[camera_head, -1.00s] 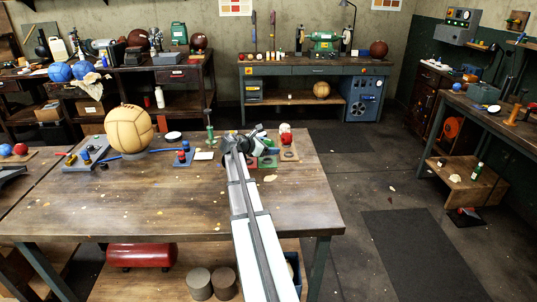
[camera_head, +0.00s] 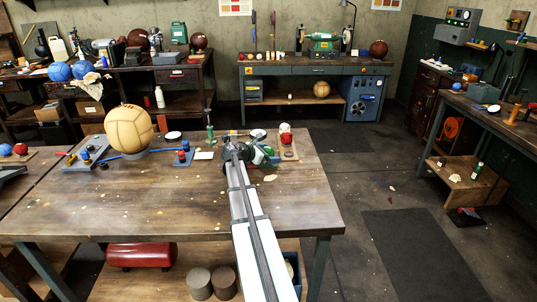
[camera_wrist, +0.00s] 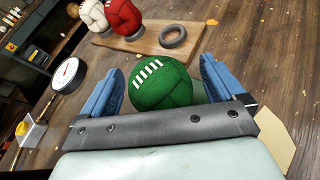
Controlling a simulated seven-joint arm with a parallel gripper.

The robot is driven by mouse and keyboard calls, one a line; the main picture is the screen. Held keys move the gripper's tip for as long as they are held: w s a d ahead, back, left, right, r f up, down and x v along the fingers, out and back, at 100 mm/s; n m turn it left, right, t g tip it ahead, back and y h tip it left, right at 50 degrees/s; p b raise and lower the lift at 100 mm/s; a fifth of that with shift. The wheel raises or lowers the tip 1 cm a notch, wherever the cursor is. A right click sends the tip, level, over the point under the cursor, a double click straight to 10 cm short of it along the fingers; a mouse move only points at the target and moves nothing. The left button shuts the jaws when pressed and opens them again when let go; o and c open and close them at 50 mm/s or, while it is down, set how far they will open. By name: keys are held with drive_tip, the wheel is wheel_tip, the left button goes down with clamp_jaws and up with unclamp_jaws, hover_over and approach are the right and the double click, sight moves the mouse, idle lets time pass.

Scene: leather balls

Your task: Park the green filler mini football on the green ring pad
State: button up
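The green mini football (camera_wrist: 160,84), with white laces, sits between the two blue fingers of my gripper (camera_wrist: 161,84) in the wrist view. The fingers are spread on either side of it, with a narrow gap showing at the right finger. Whether the left finger touches it is unclear. In the head view my gripper (camera_head: 256,154) is low over the right part of the workbench, and a bit of green shows beside it. I cannot make out the green ring pad for certain; my gripper and arm cover part of that area.
A wooden board (camera_wrist: 143,40) beyond the ball carries a red ball (camera_wrist: 124,17), a white ball (camera_wrist: 93,14) and a grey ring (camera_wrist: 173,37). A round dial (camera_wrist: 67,73) stands left of my gripper. A large tan ball (camera_head: 129,128) sits at the workbench's left.

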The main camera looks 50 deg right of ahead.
drive_tip(key=shift+a+r, duration=0.15)
drive_tip(key=shift+r, duration=0.05)
drive_tip(key=v, duration=1.1)
drive_tip(key=shift+w+a+r, duration=0.1)
drive_tip(key=shift+a+r, duration=0.05)
drive_tip(key=shift+a, duration=0.2)
